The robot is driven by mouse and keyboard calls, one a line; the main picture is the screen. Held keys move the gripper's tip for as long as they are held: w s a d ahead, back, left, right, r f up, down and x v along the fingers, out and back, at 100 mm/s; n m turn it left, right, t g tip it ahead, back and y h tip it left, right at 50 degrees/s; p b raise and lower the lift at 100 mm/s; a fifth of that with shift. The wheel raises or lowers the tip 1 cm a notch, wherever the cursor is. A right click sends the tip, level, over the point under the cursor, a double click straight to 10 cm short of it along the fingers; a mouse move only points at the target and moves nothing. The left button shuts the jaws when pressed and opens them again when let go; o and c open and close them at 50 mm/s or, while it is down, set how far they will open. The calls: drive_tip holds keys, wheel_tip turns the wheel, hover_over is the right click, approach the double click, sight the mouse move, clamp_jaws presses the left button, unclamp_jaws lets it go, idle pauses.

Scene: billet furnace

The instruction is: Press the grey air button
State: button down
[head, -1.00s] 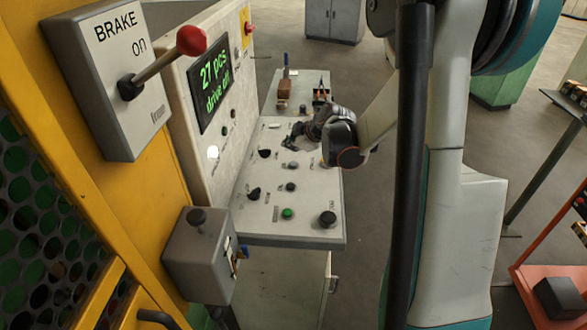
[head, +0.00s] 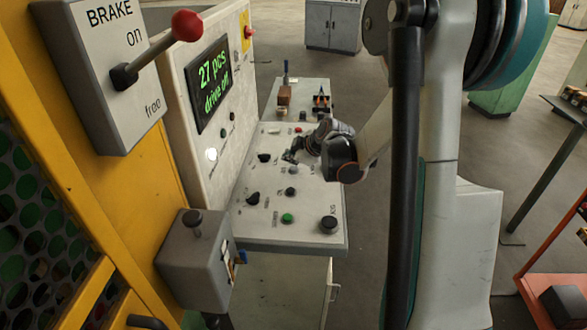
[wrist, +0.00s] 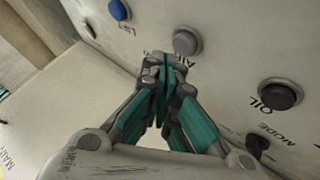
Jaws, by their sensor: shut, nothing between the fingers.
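The grey air button (wrist: 187,42) is a round grey cap on the light panel, just beyond my fingertips in the wrist view. The label beside it is partly covered by my fingers. In the head view a small grey button (head: 293,170), likely the same one, sits just in front of my fingertips. My gripper (wrist: 163,65) is shut and empty, with its fingers pointing at the panel close to the button. Whether the tips touch the panel is unclear. My gripper also shows over the console in the head view (head: 289,157).
A dark button marked OIL (wrist: 280,95) and a blue button (wrist: 119,9) flank the grey one. The console (head: 310,238) also carries a green button (head: 288,217) and black knobs. A display (head: 213,84) and the brake box (head: 98,75) with a red-knobbed lever stand left.

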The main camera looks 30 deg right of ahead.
sight(292, 169)
drive_tip(key=shift+f, duration=0.2)
idle(0.6)
drive_tip(key=shift+f+b, duration=0.25)
drive_tip(key=shift+b, duration=0.2)
drive_tip(key=shift+f+b, duration=0.35)
drive_tip(key=shift+f, duration=0.05)
idle(0.5)
drive_tip(key=shift+r, duration=0.15)
drive_tip(key=shift+r+p, duration=0.55)
drive_tip(key=shift+r, duration=0.15)
drive_tip(key=shift+r+p, duration=1.7)
drive_tip(key=shift+r, duration=0.85)
